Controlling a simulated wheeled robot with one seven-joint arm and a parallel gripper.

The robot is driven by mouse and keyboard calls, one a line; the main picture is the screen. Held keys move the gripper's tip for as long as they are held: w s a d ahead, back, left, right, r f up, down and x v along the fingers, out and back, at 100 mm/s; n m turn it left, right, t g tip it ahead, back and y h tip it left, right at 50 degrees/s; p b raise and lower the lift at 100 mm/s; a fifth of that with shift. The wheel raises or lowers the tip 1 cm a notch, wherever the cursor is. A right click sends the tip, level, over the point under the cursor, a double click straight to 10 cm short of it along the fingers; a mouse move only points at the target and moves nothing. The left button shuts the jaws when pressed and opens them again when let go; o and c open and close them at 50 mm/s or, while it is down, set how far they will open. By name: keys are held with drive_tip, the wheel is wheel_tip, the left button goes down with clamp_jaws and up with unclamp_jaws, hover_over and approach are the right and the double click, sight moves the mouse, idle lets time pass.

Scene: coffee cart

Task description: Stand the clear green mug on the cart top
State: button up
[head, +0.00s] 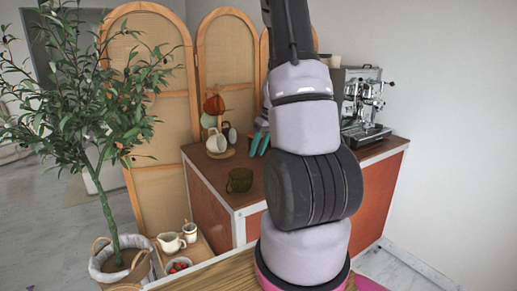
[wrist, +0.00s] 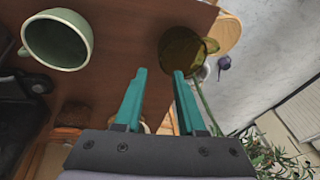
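The clear green mug (head: 239,180) is dark olive and see-through. The wrist view shows the mug (wrist: 181,48) just beyond the right fingertip. My gripper (head: 259,147) has teal fingers and is above the cart top, behind the mug in the head view. In the wrist view my gripper (wrist: 160,72) has its fingers apart, with nothing between them.
A pale mug (head: 217,142) and a dark mug (head: 230,134) are by a mug stand at the back left. A pale green mug (wrist: 57,40) shows large in the wrist view. The espresso machine (head: 365,105) stands right. A potted plant (head: 108,220) is left of the cart.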

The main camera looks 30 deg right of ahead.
drive_tip(key=s+a+r+m+t, duration=0.1)
drive_tip(key=s+a+r, duration=0.1)
drive_tip(key=a+r, duration=0.45)
drive_tip(key=s+a+r+m+t, duration=0.15)
drive_tip(key=a+r, duration=0.25)
drive_tip(key=r, duration=0.5)
drive_tip(key=s+a+r+m+t, duration=0.1)
drive_tip(key=s+a+r+m, duration=0.1)
drive_tip(key=s+a+r, duration=0.2)
drive_tip(key=s+a+r+m+t, duration=0.1)
drive_tip(key=s+a+r, duration=0.4)
drive_tip(key=s, duration=0.5)
wheel_tip(320, 180, up, 2)
drive_tip(key=shift+s+m+h, duration=0.3)
drive_tip(key=shift+s+m, duration=0.05)
